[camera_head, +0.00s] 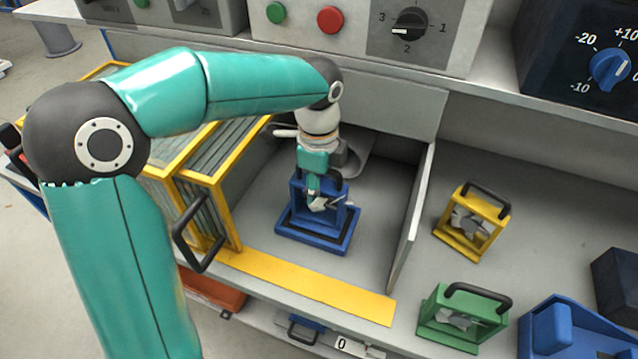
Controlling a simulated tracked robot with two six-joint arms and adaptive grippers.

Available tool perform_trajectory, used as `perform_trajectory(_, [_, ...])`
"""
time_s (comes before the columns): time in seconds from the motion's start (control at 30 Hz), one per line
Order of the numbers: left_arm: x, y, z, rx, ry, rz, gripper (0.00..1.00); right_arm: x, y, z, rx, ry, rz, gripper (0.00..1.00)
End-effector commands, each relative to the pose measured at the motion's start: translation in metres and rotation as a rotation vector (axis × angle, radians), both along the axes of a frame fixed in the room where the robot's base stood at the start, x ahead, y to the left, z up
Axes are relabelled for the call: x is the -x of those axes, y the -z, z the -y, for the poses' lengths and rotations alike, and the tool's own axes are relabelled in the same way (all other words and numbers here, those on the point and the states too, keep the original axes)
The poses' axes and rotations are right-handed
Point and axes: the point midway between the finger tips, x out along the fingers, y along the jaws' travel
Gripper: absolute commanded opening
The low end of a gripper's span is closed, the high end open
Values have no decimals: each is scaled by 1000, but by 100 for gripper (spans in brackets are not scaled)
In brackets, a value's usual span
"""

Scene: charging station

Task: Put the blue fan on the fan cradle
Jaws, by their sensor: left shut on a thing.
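The blue fan (342,213) stands upright inside a grey-walled bay on the bench, over a blue base frame (301,236) that looks like the fan cradle. I cannot tell whether the fan rests fully on it. My left gripper (316,196) reaches down into the bay from above and is shut on the blue fan, hiding its top and part of its front. My right gripper is not in view.
A yellow fan (472,222) and a green fan (462,318) stand to the right, past the bay's side wall (412,215). Yellow-framed filters (213,180) stand left of the bay. A yellow strip (300,285) marks its front edge. A control panel (360,30) is behind.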

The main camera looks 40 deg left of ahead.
Motion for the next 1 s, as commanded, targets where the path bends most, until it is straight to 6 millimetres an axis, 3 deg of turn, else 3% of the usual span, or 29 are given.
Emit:
perform_trajectory(0.33, [-1,2,1,0,2,1,0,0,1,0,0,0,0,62])
perform_trajectory(0.37, [-1,2,1,0,2,1,40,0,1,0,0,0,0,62])
perform_trajectory(0.53, [-1,2,1,0,2,1,66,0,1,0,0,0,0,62])
perform_trajectory(0.87, [0,1,1,0,2,0,66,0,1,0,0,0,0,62])
perform_trajectory(1.0, [-1,-10,1,-1,2,3,66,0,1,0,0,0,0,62])
